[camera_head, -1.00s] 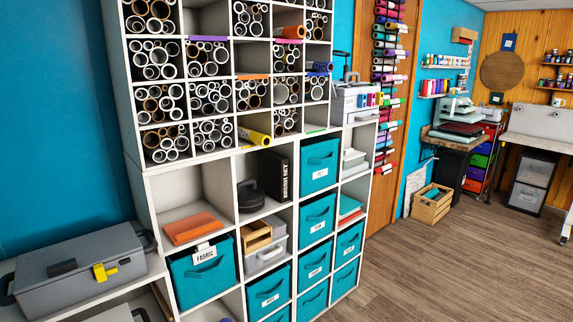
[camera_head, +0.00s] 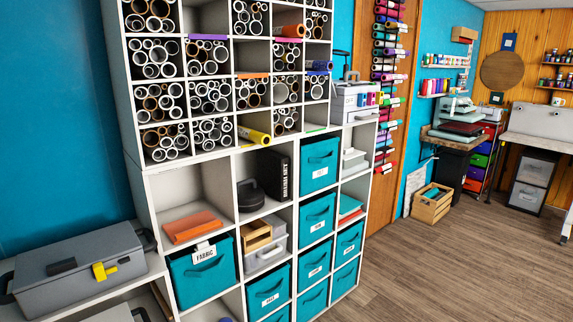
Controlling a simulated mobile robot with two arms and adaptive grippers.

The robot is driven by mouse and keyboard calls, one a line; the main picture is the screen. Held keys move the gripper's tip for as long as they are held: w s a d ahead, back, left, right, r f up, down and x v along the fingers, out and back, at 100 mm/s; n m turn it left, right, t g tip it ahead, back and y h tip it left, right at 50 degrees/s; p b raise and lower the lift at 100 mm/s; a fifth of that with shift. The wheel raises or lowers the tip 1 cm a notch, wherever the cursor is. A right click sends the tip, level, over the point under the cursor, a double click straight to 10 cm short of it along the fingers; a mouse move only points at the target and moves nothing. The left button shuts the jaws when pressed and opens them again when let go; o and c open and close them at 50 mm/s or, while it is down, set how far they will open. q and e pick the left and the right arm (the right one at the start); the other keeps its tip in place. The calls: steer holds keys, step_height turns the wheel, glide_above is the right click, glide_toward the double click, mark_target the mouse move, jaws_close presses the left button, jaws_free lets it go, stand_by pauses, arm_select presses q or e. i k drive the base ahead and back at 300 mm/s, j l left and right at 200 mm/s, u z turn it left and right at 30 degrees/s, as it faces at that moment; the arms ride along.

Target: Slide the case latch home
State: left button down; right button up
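A grey case (camera_head: 78,268) with a flat grey lid sits closed on a white shelf top at the lower left. A yellow latch (camera_head: 105,271) is on its front face, right of the middle. A dark piece (camera_head: 62,265), perhaps a handle, is on the same face to the left of the latch. I cannot tell whether the latch is fully home. Neither of my grippers is in view.
A tall white shelf unit (camera_head: 190,157) with vinyl rolls, teal bins and boxes stands right of the case. An orange stack (camera_head: 192,227) lies in one compartment. A wooden crate (camera_head: 432,203) is on the floor farther right. The wooden floor (camera_head: 440,275) at the right is clear.

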mark_target(99, 273)
steer(key=u, duration=1.3)
